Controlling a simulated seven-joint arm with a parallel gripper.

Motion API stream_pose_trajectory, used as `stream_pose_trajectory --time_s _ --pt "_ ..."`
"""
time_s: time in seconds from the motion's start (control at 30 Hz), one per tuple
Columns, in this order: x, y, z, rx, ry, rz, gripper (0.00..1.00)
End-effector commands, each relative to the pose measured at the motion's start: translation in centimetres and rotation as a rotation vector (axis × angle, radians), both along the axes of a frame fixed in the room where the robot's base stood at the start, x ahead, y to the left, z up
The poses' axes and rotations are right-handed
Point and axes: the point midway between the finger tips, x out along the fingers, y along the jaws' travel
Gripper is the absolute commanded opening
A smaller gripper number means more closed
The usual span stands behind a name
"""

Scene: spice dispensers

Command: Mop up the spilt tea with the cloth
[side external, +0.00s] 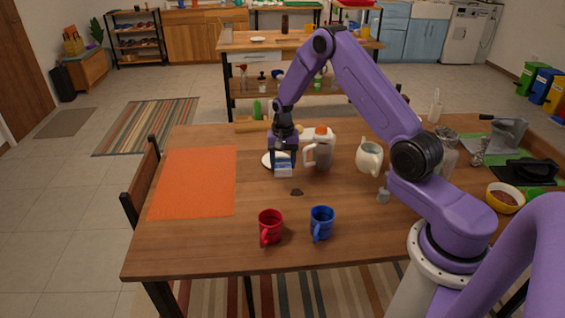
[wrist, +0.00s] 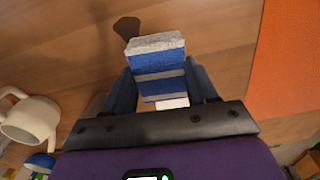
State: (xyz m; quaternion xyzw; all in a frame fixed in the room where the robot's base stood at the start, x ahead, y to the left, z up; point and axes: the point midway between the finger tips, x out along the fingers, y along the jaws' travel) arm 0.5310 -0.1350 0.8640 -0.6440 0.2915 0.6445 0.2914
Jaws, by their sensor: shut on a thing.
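A blue and white striped cloth (side external: 283,171), folded into a thick block, is held in my gripper (side external: 284,160) above the wooden table. In the wrist view the cloth (wrist: 157,62) sits between the two fingers of my gripper (wrist: 163,85), which are shut on it. The spilt tea is a small dark brown patch (side external: 296,192) on the bare table, just in front of the cloth. In the wrist view the spill (wrist: 127,28) lies beyond the cloth's far upper-left edge, partly hidden by it. I cannot tell the exact height of the cloth above the table.
A cream pitcher (side external: 369,157) is farther right. A red mug (side external: 270,227) and a blue mug (side external: 321,223) stand in front of the spill. An orange mat (side external: 193,182) covers the left side.

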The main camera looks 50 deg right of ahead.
Motion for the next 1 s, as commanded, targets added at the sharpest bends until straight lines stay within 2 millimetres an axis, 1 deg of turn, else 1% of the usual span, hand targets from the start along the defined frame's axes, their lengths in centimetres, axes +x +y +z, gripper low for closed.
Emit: stream_pose_trajectory --time_s 0.67,0.77,1.0 --pt "-0.1 0.0 -6.1 0.000 0.001 0.000 0.28" --pt "-0.1 0.1 -7.5 0.000 0.003 0.000 0.28" --pt "-1.6 -1.6 -7.5 0.000 0.000 -0.002 0.28"
